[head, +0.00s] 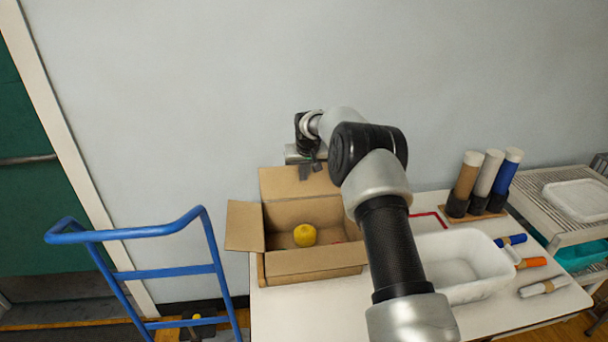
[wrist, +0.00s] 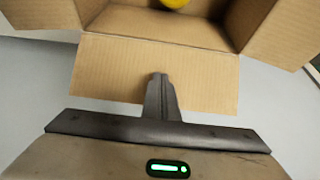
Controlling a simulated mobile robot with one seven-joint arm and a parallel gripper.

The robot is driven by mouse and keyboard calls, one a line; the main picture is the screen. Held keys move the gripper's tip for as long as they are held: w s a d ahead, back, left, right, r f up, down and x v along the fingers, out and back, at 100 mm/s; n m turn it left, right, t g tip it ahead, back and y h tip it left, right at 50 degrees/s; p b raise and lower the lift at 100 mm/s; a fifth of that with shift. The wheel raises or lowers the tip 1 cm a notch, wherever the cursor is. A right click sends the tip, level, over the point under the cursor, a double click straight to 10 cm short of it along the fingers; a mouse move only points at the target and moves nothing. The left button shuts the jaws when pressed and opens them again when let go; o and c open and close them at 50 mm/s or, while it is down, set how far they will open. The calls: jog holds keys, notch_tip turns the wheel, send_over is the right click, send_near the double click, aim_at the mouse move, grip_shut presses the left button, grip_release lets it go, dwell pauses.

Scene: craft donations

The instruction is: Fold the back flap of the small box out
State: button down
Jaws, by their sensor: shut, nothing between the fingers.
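The small box (head: 283,216) is an open brown cardboard box on the white table. Its back flap (head: 280,184) stands up or leans back from the back wall in the head view; its exact angle is hard to judge. The back flap also fills the middle of the wrist view (wrist: 115,68). My gripper (head: 311,171) is shut and empty at the flap's upper edge. In the wrist view its closed fingers (wrist: 158,82) overlap the flap's outer edge near the middle; I cannot tell whether they touch it. My arm hides the box's right side in the head view.
A yellow round item (head: 305,235) lies in the box. The box's left flap (head: 244,226) sticks outward. A white bin (head: 463,256), markers and upright tubes (head: 487,173) stand to the right. A blue hand truck (head: 140,272) stands left. The wall is close behind.

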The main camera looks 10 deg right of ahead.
jog(key=shift+w+f, duration=0.3)
jog(key=shift+w, duration=0.6)
jog(key=shift+w+f+p, duration=0.35)
jog(key=shift+w+p, duration=0.15)
jog(key=shift+w, duration=0.3)
jog(key=shift+w+f, duration=0.1)
jog(key=shift+w, duration=0.05)
jog(key=shift+w+f+b, duration=0.15)
jog(key=shift+w+b, duration=0.25)
jog(key=shift+w, duration=0.2)
